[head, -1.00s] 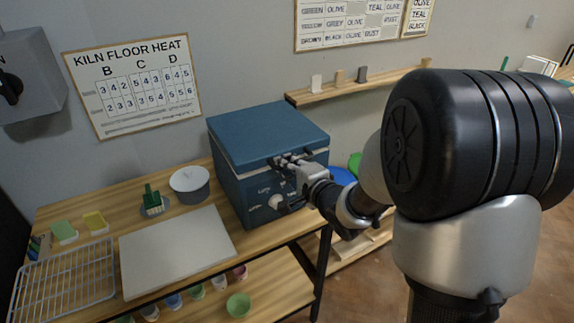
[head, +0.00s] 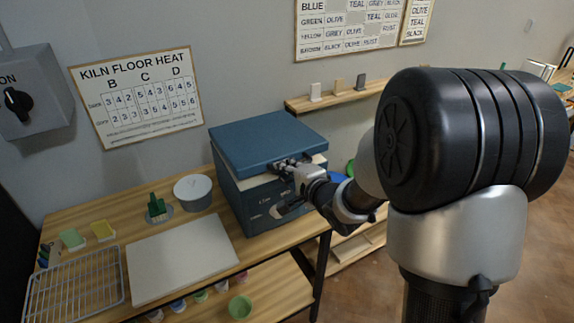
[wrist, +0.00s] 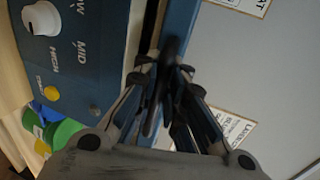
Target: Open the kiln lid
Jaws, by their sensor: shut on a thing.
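The blue kiln (head: 262,209) stands on the right end of the wooden bench. Its blue lid (head: 265,138) is tilted up a little at the front, with a narrow pale gap between lid and body, widest at the front right. My gripper (head: 284,165) is at the lid's front edge, shut on the dark lid handle (wrist: 168,75). In the wrist view my gripper (wrist: 165,85) closes around the handle beside the lid's blue edge (wrist: 181,25). The handle is partly hidden by the fingers. The kiln's dial (wrist: 42,18) and yellow button (wrist: 51,93) show at the left there.
A wall shelf (head: 335,97) runs behind the kiln at right. The wall above the lid looks clear.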

